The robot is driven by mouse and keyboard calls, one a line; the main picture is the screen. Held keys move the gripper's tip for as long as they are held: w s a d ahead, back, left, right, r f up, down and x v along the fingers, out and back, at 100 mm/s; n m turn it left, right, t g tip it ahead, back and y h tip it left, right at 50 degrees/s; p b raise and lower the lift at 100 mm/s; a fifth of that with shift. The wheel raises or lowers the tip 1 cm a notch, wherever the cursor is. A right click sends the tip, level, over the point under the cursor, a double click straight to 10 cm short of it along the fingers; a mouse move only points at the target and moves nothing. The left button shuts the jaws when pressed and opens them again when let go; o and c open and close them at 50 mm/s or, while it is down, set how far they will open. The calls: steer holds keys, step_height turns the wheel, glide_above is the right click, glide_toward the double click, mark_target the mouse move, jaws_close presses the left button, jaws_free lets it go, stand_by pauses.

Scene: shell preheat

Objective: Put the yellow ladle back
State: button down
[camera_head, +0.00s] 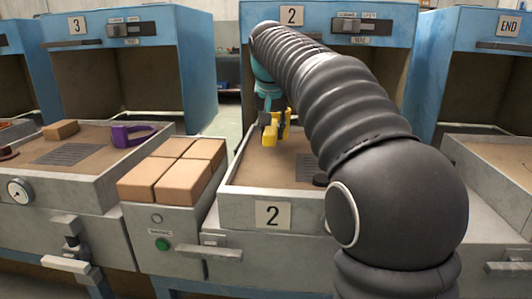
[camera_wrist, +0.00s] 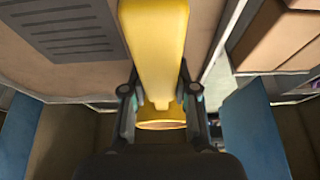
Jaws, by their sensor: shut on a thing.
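The yellow ladle (camera_head: 270,135) is in my gripper (camera_head: 275,110), over the sandy tray marked 2 (camera_head: 273,215) in the head view. In the wrist view the ladle (camera_wrist: 155,45) runs upright through the middle of the picture, broad at the top. A rounded, ring-like yellow part shows lower down, between the fingers. The fingers of my gripper (camera_wrist: 160,95) are shut on it from both sides. My arm hides part of the tray. I cannot tell whether the ladle touches the tray floor.
Several tan blocks (camera_head: 175,168) sit left of the tray, above a green button (camera_head: 162,244). A dark disc (camera_head: 320,180) lies beside a grate (camera_head: 307,167) in the tray. The left tray holds a purple object (camera_head: 130,134) and a brown block (camera_head: 61,130). Blue booths (camera_head: 135,75) stand behind.

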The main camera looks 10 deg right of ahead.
steer(key=shift+a+f, duration=0.35)
steer(key=shift+a, duration=0.3)
steer(key=shift+f+b, duration=0.8)
steer(key=shift+f, duration=1.2)
steer(key=c, duration=0.9)
jaws_free()
steer(key=p+v, duration=0.2)
steer(key=v, duration=0.8)
steer(key=shift+s+r+p, duration=0.1)
steer(key=shift+r+p, duration=0.3)
steer(key=shift+s+a+r, duration=0.1)
steer(key=shift+s+r, duration=0.2)
steer(key=shift+r, duration=0.25)
